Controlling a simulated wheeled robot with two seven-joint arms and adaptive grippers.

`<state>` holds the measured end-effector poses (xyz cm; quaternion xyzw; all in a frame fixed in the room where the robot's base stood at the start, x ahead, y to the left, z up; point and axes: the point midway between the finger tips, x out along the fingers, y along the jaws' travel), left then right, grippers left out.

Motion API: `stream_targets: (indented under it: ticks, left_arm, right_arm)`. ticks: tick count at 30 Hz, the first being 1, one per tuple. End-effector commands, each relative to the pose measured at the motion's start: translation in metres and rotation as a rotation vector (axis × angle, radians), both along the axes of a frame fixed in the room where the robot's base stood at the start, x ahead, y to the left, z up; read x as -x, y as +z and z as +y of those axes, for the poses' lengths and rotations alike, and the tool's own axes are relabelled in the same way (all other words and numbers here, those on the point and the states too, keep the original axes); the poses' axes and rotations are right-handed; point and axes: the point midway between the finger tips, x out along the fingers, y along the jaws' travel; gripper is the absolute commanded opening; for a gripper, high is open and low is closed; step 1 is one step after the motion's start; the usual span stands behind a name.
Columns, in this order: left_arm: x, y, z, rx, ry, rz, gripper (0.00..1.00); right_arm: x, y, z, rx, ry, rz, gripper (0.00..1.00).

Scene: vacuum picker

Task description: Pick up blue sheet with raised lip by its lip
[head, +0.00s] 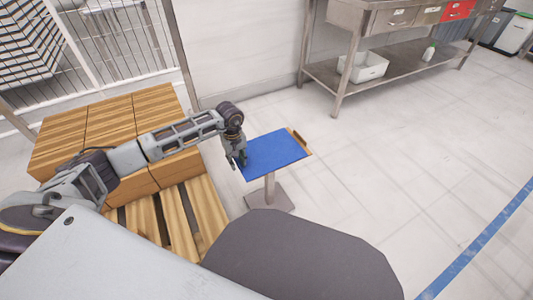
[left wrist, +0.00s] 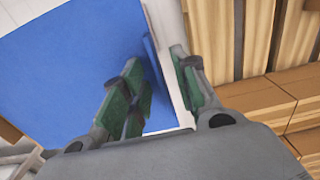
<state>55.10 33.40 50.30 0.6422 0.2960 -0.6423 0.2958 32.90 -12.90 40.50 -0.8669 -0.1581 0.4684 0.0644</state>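The blue sheet (head: 273,154) lies flat on a small pedestal stand in the head view and fills the upper left of the left wrist view (left wrist: 65,75). Its raised lip (left wrist: 153,62) shows in the left wrist view as a narrow blue strip along the sheet's edge. My left gripper (head: 239,161) is at the sheet's left edge, pointing down. In the left wrist view its green-padded fingers (left wrist: 156,72) are apart, with the lip in the gap between them. Whether a finger touches the lip I cannot tell. My right gripper is not in view.
The stand's wooden top (head: 299,141) shows past the sheet's right edge, and its base (head: 270,197) is on the floor. Wooden boxes (head: 115,122) on a pallet (head: 203,215) stand to the left, under my left arm. A metal bench (head: 395,62) is at the back. The right floor is clear.

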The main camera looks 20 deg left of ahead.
Motion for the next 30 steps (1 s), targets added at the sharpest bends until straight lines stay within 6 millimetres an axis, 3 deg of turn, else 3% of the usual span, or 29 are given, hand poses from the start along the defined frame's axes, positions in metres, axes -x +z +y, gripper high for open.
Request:
stream_targets:
  ticks: [5,13,30]
  left_arm:
    - [-0.0001,0.0002,0.0001,0.000,0.000,0.000,0.29]
    - [-0.0001,0.0003,0.0002,0.000,0.000,0.000,0.00]
    - [-0.0006,0.0079,0.0003,0.000,0.000,-0.001,0.00]
  right_arm:
    - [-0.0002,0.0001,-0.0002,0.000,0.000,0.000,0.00]
    - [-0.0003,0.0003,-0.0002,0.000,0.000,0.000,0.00]
    - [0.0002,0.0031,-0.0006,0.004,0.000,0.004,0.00]
